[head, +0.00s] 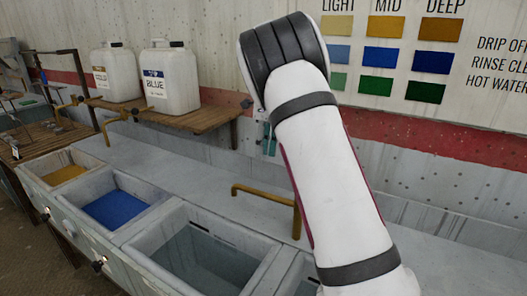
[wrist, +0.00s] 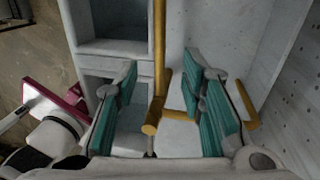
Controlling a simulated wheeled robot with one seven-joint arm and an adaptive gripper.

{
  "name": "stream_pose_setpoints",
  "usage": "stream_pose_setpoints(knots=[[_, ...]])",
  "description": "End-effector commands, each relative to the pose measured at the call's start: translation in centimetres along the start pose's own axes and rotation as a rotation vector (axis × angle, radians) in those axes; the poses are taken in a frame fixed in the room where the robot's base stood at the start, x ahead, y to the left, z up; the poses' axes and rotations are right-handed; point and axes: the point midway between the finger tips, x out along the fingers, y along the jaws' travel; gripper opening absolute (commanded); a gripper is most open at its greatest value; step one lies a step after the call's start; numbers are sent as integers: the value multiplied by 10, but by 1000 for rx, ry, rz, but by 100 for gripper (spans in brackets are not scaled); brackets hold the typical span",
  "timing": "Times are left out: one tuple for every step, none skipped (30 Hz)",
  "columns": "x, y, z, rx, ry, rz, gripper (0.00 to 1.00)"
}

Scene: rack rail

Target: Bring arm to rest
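My white arm (head: 325,175) with dark grey bands rises through the right of the head view and bends over at a dark ribbed joint near the top. My gripper (wrist: 164,85) shows in the wrist view with its two teal-padded fingers spread wide apart. No object is held between the fingers; basins and brass pipework show in the gap beyond them. In the head view the gripper is mostly hidden behind my arm, with only a small teal bit visible left of it.
Below my arm runs a grey counter with an empty-looking basin (head: 200,255), a blue-filled basin (head: 115,208) and a yellow-filled one (head: 64,174). A brass tap (head: 265,195) stands close left of my arm. White jugs (head: 168,82) sit on a wooden shelf (head: 200,120) by the wall.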

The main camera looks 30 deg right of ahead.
Motion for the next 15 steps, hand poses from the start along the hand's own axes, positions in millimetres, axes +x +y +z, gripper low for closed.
stream_pose_setpoints(knots=[[0,0,0,0,0,0,36],[0,0,0,0,0,0,36],[0,0,0,0,0,0,36],[0,0,0,0,0,0,36],[0,0,0,0,0,0,36],[0,0,0,-1,0,0,36],[0,1,0,-3,-1,0,36],[-2,2,-1,-8,-3,0,36],[-4,4,-2,-20,-8,-1,36],[-6,6,-4,-35,-12,-1,36],[-10,10,-6,-56,-19,-2,36],[-16,15,-10,-91,-29,-4,36],[-21,21,-13,-124,-39,-8,36],[-26,27,-17,-162,-48,-11,36],[-33,36,-23,-219,-61,-16,36]])
